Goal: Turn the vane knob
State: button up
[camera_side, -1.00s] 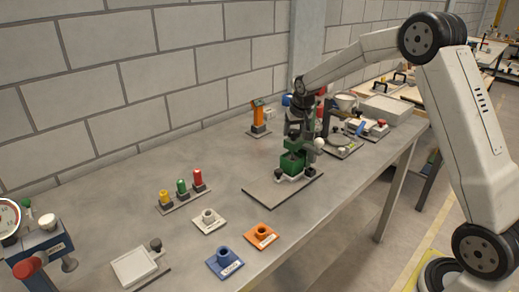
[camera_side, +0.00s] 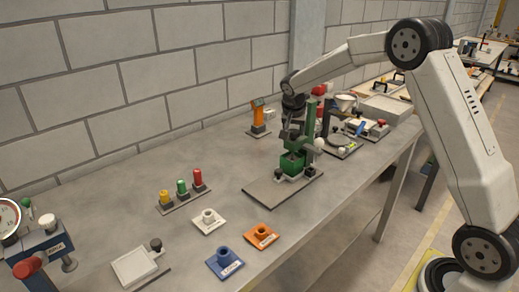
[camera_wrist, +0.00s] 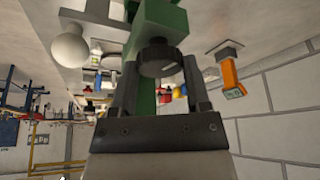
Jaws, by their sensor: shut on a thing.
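The dark round vane knob (camera_wrist: 158,60) sits on the green stand in the wrist view. My gripper (camera_wrist: 160,72) has one finger on each side of it and is shut on it. In the side view my gripper (camera_side: 292,130) is at the green post (camera_side: 308,126), above the green box (camera_side: 292,163) of the sandbed rig; the knob is hard to make out there. The rig stands on a flat grey base plate (camera_side: 262,193). A white ball (camera_side: 319,143) is at the rig's right side and shows large in the wrist view (camera_wrist: 70,48).
An orange device (camera_side: 258,115) stands behind, to the left. A row of yellow, green and red buttons (camera_side: 182,187), a white holder (camera_side: 208,220), an orange holder (camera_side: 262,235) and a blue holder (camera_side: 224,262) lie in front. The bench between them is clear.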

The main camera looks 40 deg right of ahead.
jog(key=shift+m+g, duration=0.3)
jog(key=shift+m, duration=0.3)
jog(key=o, duration=1.3)
jog(key=shift+r, duration=0.15)
jog(key=shift+v, duration=3.8)
jog(key=shift+a, duration=0.1)
